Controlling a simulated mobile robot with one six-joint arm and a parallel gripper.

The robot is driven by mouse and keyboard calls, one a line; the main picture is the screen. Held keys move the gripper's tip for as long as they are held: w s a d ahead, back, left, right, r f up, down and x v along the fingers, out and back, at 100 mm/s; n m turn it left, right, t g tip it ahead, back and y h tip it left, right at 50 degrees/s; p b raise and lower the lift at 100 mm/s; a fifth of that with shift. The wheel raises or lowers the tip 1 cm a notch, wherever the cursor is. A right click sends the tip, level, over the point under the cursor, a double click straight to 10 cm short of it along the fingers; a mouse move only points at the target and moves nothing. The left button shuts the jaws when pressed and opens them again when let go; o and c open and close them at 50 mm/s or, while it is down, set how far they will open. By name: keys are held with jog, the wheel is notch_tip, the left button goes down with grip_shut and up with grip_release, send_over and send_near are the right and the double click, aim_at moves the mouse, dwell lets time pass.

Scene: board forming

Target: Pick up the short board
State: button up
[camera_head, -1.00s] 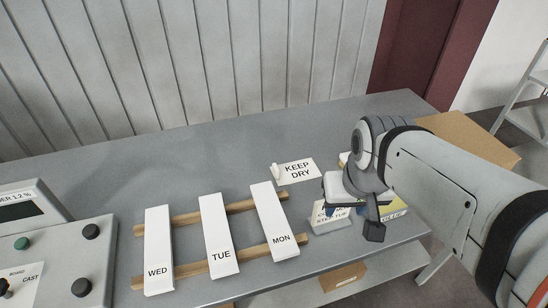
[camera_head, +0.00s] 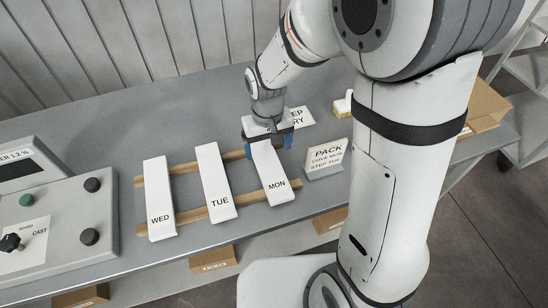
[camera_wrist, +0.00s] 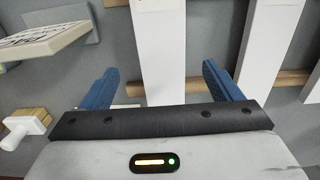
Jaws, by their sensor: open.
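Three white boards lie side by side across two wooden rails: WED (camera_head: 158,195), TUE (camera_head: 215,182) and MON (camera_head: 271,172). They look alike in size, and I cannot tell which is the short one. My gripper (camera_head: 268,144) is open, pointing down at the far end of the MON board. One blue finger is on each side of that board. In the wrist view my gripper (camera_wrist: 160,82) has the white MON board (camera_wrist: 158,40) between its fingers, with a gap on both sides. The body hides the board's far end.
The wooden rails (camera_head: 188,217) rest on a grey table (camera_head: 120,128). A PACK sign (camera_head: 326,157) stands just right of MON. A KEEP DRY card (camera_head: 300,117) lies behind it, partly hidden. A control box (camera_head: 62,225) is at the left. My arm blocks the right side.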

aim_at(268, 162)
notch_tip(268, 162, down, 6)
jog(key=shift+r+p, duration=0.1)
jog(key=shift+p, duration=0.35)
jog(key=shift+c, duration=0.2)
jog(key=c, duration=1.2)
